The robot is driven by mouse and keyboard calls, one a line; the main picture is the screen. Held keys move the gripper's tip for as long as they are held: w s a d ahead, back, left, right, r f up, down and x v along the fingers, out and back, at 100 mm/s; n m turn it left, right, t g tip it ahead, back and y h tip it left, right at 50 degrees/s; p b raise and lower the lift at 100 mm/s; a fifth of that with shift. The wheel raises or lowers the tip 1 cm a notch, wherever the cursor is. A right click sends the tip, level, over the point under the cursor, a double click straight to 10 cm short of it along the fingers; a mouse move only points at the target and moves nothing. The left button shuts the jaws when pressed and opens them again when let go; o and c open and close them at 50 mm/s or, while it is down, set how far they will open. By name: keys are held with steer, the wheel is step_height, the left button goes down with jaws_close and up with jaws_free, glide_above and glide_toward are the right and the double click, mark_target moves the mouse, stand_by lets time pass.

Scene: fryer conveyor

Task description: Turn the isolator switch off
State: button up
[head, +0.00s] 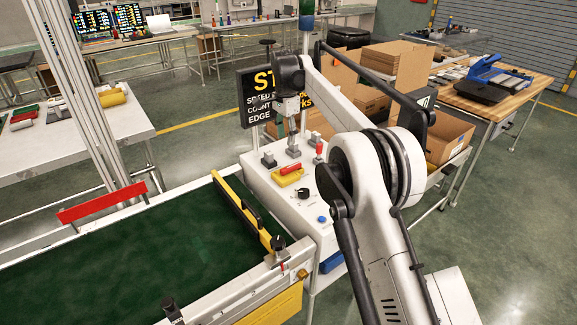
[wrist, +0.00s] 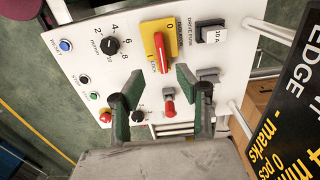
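The isolator switch is a yellow plate with a red handle (wrist: 161,52) in the wrist view, marked "0" at its top and "LOCK" beside the handle. The handle lies lengthwise, roughly up and down in that picture. The isolator also shows on the white control panel in the head view (head: 287,178). My gripper (wrist: 152,88) is open and empty, its two dark green-padded fingers apart. The fingertips appear just below the handle in the wrist view, not touching it as far as I can see. In the head view my gripper (head: 292,138) hangs over the panel's back part.
The panel also carries a numbered black dial (wrist: 111,46), a blue button (wrist: 65,46), a drive fuse block (wrist: 212,33) and a red-tipped lever (wrist: 169,104) between the fingers. A black sign (head: 256,100) stands behind. The green conveyor belt (head: 130,262) lies left; cardboard boxes (head: 395,62) stand right.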

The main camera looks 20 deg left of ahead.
mark_target(286, 168)
step_height(286, 168, down, 13)
steer(key=shift+f, duration=0.1)
stand_by(0.4)
jaws_close()
